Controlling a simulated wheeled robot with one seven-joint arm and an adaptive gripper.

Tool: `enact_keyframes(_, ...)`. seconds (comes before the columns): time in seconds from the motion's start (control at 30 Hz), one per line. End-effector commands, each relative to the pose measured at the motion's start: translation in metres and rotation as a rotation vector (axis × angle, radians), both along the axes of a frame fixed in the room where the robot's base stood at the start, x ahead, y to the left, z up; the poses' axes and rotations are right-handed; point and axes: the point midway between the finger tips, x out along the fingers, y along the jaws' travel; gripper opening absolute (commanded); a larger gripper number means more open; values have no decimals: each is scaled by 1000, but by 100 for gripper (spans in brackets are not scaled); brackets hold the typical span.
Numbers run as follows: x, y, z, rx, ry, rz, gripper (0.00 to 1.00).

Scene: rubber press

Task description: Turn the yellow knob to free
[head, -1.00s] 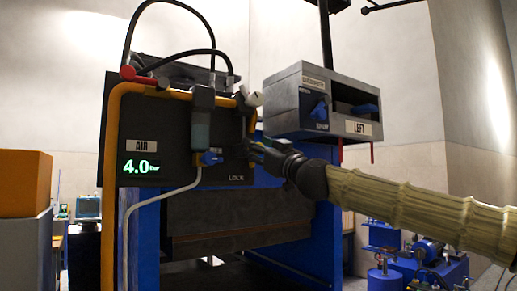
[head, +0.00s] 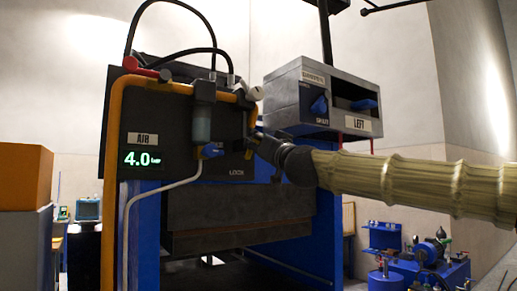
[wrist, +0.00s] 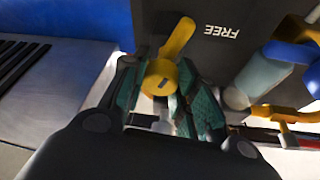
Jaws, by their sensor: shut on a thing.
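The yellow knob (wrist: 160,78) has a round body with a dark slot and a lever-like handle pointing up and slightly right in the wrist view. My gripper (wrist: 165,95) has its green-padded fingers on both sides of the knob body and is shut on it. The white word FREE (wrist: 222,31) is upside down on the dark panel, right of the handle. In the head view my gripper (head: 257,142) is at the right edge of the dark panel (head: 170,110). The word LOCK (head: 237,172) is below it. The knob is mostly hidden there.
A grey box labelled LEFT (head: 300,115) with blue knobs hangs above right of my gripper. A yellow pipe (head: 113,140) and a blue valve (head: 212,150) are left of it. The panel display (head: 142,158) reads 4.0 bar.

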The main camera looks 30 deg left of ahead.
Motion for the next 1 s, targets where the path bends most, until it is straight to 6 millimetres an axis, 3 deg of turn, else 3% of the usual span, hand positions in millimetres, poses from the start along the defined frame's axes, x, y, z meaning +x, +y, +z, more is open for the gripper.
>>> enact_keyframes(1.0,3,-2,5,363,871,-2,5)
